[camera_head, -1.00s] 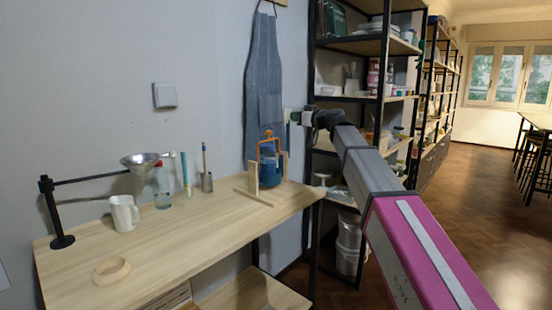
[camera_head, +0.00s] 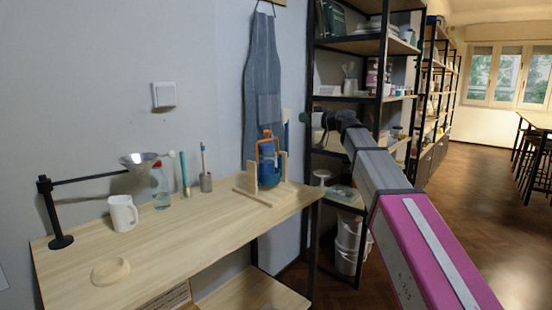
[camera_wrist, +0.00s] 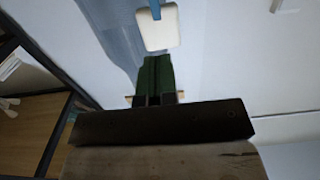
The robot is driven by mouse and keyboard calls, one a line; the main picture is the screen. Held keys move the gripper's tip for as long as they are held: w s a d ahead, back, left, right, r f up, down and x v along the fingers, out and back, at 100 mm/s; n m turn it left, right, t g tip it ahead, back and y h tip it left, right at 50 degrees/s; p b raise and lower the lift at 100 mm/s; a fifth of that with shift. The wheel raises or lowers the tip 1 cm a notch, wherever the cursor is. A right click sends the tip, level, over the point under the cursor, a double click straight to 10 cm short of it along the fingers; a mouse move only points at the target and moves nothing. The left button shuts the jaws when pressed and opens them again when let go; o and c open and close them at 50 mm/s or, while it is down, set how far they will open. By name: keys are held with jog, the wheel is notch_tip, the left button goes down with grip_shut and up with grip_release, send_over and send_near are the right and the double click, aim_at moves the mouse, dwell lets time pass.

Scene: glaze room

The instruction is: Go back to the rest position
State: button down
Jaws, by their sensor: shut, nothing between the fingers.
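My gripper (camera_head: 305,118) is at the end of my outstretched arm, in front of the shelf rack and to the right of the hanging apron. In the wrist view its green fingers (camera_wrist: 155,75) are together with nothing between them. A pale, block-shaped thing with a blue handle (camera_wrist: 158,28) shows just beyond the fingertips in the wrist view, apart from them.
A wooden table (camera_head: 150,240) holds a wooden stand with a blue jar (camera_head: 268,168), a white mug (camera_head: 122,213), a bottle (camera_head: 161,188) and a ring (camera_head: 110,271). The apron (camera_head: 262,90) hangs on the wall. A shelf rack (camera_head: 372,47) stands behind my arm. Floor at right is open.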

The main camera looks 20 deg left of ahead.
jog(key=s+d+f+m+g+h, duration=0.1)
jog(key=d+f+m+h, duration=0.15)
jog(key=d+f, duration=0.65)
jog(key=s+d+f+m+h, duration=0.2)
jog(key=d+f+h, duration=0.15)
jog(key=f, duration=1.15)
jog(key=s+d+f+m+g+h, duration=0.1)
jog(key=d+f+m+h, duration=0.15)
jog(key=d+f, duration=0.7)
jog(key=s+d+f+m+g+h, duration=0.2)
jog(key=s+d+f+m+h, duration=0.1)
jog(key=s+d+f, duration=0.7)
jog(key=s+d+f+m+g+h, duration=0.2)
jog(key=s+d+f+h, duration=0.3)
jog(key=s+d+f, duration=0.4)
notch_tip(320, 180, down, 7)
jog(key=shift+s+d+f+m+g, duration=0.2)
jog(key=shift+s+d+m+g, duration=0.2)
jog(key=shift+d+m, duration=0.3)
jog(key=shift+a, duration=0.15)
